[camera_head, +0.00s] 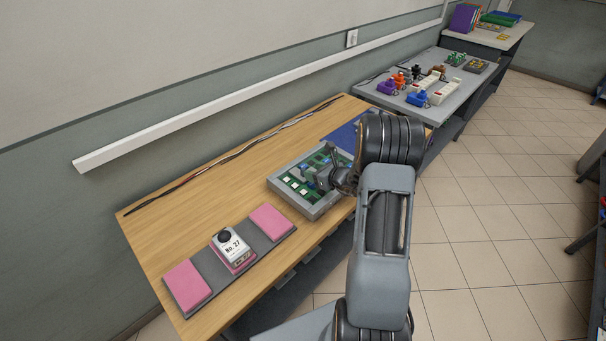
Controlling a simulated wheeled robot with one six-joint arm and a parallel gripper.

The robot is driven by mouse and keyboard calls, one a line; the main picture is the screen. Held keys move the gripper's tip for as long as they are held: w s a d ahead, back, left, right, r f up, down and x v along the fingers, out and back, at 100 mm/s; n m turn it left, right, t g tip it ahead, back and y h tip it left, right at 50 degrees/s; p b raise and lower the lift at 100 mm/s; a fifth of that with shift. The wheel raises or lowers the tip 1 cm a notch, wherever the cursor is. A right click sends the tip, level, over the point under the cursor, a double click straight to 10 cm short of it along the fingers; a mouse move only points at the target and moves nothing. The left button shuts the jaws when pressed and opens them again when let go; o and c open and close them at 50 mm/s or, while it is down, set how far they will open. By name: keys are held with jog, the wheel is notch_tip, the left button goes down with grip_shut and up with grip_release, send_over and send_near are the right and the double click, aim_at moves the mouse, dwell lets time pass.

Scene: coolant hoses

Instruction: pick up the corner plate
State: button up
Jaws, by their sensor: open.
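My gripper (325,180) hangs low over the right part of a grey-framed tray (315,211) on the wooden bench. Its fingers are small and partly hidden by my own wrist; it appears open. In the tray lies a green board (294,188) with several pale square pieces on it. I cannot tell which piece, if any, is the corner plate, and my arm hides part of the tray's right side. I cannot tell whether the fingers touch anything.
A blue mat (345,135) lies behind the tray. Cables (240,152) run along the wall side. A grey table (440,92) beyond holds colourful parts.

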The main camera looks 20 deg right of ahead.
aim_at(303, 169)
jog(key=shift+p+x, duration=0.8)
jog(key=shift+x, duration=2.25)
grip_shut()
